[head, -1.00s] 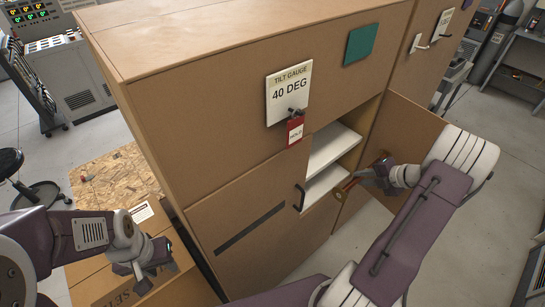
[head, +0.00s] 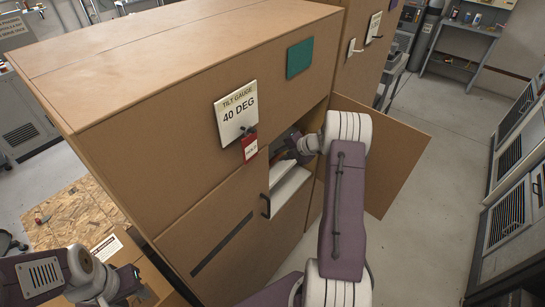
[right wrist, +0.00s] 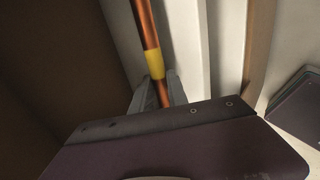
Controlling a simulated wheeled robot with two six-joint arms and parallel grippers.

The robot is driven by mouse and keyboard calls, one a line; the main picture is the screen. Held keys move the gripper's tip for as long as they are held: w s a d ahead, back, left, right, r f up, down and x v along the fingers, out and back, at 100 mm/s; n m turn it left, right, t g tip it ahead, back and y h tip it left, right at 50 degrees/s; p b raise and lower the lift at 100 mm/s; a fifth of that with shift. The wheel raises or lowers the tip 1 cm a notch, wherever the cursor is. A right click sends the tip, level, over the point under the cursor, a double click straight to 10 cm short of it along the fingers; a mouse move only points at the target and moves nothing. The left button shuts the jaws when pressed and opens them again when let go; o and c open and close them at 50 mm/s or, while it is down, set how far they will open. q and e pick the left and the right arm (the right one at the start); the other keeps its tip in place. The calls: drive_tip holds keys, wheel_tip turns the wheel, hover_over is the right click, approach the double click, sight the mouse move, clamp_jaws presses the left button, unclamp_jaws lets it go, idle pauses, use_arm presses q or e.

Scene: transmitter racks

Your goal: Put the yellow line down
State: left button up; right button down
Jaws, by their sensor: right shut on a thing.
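The yellow line shows in the right wrist view as a copper-coloured tube with a yellow band (right wrist: 155,64). My right gripper (right wrist: 160,92) is shut on it just below the band, and the tube runs on away from the gripper. In the head view my right gripper (head: 290,150) reaches into the open compartment of the brown cabinet (head: 200,130), above a white shelf (head: 288,188). Most of the line is hidden there by the gripper and cabinet. My left gripper (head: 135,290) is low at the left, away from the line; its jaws are too small to judge.
The open cabinet door (head: 385,155) stands to the right of my right forearm. A sign reading 40 DEG (head: 236,112) and a red tag (head: 250,147) hang by the opening. A cardboard box (head: 115,258) is near my left gripper. Clear floor lies at the right.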

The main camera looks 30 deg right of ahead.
sight(275, 156)
drive_tip(key=a, duration=0.1)
drive_tip(key=w+a, duration=0.1)
drive_tip(key=a, duration=0.1)
drive_tip(key=shift+w+a+r, duration=0.1)
drive_tip(key=shift+w+a, duration=0.1)
drive_tip(key=shift+a, duration=0.05)
drive_tip(key=shift+f+p, duration=0.3)
drive_tip(key=shift+f, duration=0.4)
drive_tip(key=shift+d, duration=0.1)
drive_tip(key=shift+f, duration=0.15)
drive_tip(key=c, duration=1.6)
unclamp_jaws()
drive_tip(key=shift+s, duration=0.1)
drive_tip(key=shift+o, duration=0.2)
drive_tip(key=shift+s+d+r, duration=0.1)
drive_tip(key=shift+s+r, duration=0.1)
drive_tip(key=shift+r, duration=0.25)
drive_tip(key=v, duration=1.1)
